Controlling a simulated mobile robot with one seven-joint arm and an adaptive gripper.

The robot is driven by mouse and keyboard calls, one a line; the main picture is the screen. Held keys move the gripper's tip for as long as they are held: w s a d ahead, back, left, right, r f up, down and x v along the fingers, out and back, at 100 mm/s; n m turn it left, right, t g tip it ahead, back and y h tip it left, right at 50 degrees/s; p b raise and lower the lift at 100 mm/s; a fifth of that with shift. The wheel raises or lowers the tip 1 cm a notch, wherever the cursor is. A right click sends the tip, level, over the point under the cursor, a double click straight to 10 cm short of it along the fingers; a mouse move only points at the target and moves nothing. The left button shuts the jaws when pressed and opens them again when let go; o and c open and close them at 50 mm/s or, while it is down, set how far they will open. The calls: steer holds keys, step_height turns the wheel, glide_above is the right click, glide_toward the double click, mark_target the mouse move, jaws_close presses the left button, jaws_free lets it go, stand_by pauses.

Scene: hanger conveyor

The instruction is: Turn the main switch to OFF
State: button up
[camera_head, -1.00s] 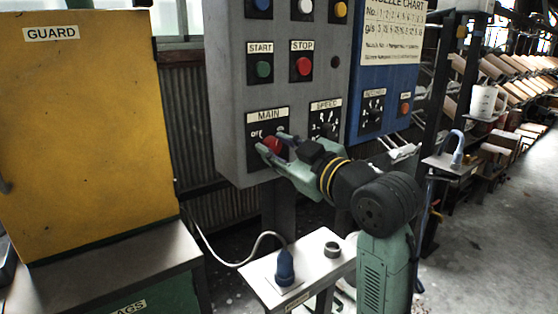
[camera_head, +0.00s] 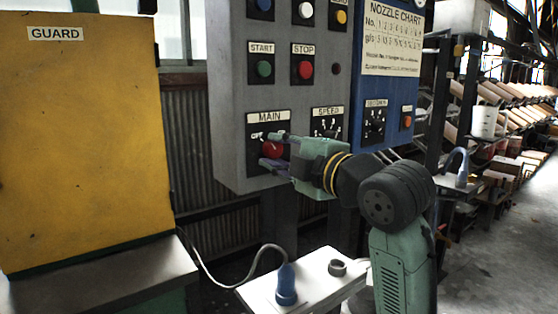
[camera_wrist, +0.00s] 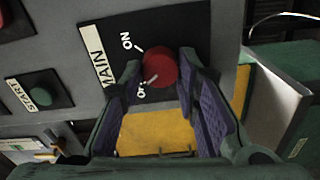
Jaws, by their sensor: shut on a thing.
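The main switch is a red knob (camera_head: 271,149) on a black plate labelled MAIN, low on the grey control panel (camera_head: 231,125). My gripper (camera_head: 273,151) reaches it from the right, with a finger above and a finger below the knob. In the wrist view the red knob (camera_wrist: 160,68) sits between the tips of my gripper (camera_wrist: 158,75), which is shut on it. A light mark on the knob points toward the OFF lettering, with ON on the other side. Part of the plate is hidden behind the fingers.
The START button (camera_head: 264,69) and STOP button (camera_head: 305,69) sit above. The SPEED dial (camera_head: 328,124) is close to the right, partly behind my gripper. A small table (camera_head: 318,277) with a blue plug (camera_head: 286,284) stands below. A yellow guard cabinet (camera_head: 85,140) is at left.

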steer(key=shift+f+n+b, duration=0.1)
steer(key=shift+n+b, duration=0.25)
steer(key=shift+n, duration=0.45)
steer(key=o, duration=1.1)
steer(key=shift+o, duration=0.2)
steer(key=v, duration=1.2)
